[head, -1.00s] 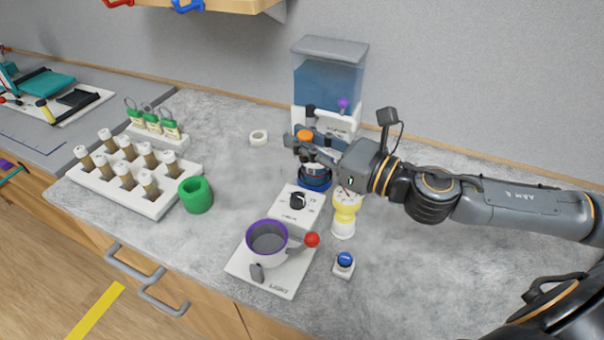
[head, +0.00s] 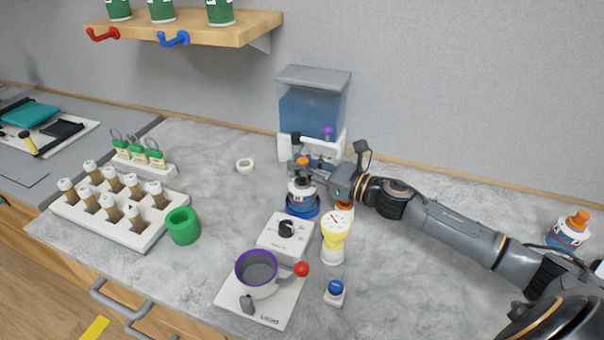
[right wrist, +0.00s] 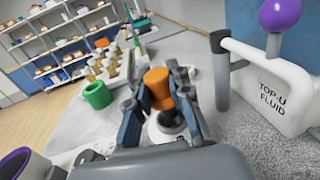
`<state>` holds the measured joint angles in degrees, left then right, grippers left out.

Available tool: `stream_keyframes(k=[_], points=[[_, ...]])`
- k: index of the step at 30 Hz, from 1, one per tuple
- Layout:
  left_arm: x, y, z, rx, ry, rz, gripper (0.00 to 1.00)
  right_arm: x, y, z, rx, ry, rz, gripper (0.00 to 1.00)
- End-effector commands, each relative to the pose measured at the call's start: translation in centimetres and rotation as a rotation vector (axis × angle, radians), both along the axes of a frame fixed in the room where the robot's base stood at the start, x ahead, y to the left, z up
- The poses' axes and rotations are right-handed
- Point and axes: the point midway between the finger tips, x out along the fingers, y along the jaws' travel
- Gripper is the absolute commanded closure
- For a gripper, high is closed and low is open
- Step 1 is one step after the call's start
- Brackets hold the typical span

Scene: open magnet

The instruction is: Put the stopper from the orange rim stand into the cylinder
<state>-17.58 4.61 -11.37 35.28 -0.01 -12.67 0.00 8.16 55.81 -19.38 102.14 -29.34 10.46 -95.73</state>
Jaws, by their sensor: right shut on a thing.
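My right gripper (head: 302,168) is shut on an orange stopper (right wrist: 160,88), which also shows in the head view (head: 303,161). It holds the stopper just above a white cylinder-like bottle (head: 302,196) with dark and blue bands, which stands in a blue-rimmed base (head: 297,213). In the right wrist view a white body with a dark opening (right wrist: 170,122) shows below the stopper; I cannot tell whether they touch. An orange-rimmed thing (head: 346,207), perhaps the stand, is mostly hidden behind the yellow gauge. My left gripper is not in view.
A purple-rimmed cup (head: 256,274) is on a white plate. A blue tank (head: 312,110) is behind. A green ring (head: 183,226) and vial rack (head: 160,212) are left. Another orange-capped bottle (head: 568,234) is right.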

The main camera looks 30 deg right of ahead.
Motion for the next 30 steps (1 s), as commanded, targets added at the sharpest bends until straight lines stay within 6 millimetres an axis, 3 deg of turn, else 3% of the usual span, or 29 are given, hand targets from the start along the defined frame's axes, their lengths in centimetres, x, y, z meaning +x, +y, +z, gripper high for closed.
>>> stream_keyframes(k=[6,18,19,21,30], points=[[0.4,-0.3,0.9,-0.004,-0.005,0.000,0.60,-0.1,0.1,-2.6,0.004,0.001,-0.001,1.00],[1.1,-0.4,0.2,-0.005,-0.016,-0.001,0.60,-0.1,0.1,-3.3,0.000,0.000,0.000,1.00],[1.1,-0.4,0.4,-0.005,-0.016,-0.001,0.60,-0.1,0.1,-3.1,0.000,0.000,0.000,0.75],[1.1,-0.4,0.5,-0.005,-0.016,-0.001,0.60,-0.1,0.1,-3.1,-0.001,0.001,0.000,0.61],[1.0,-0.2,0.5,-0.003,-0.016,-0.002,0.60,-0.1,0.1,-3.1,0.000,0.001,0.000,0.58]])
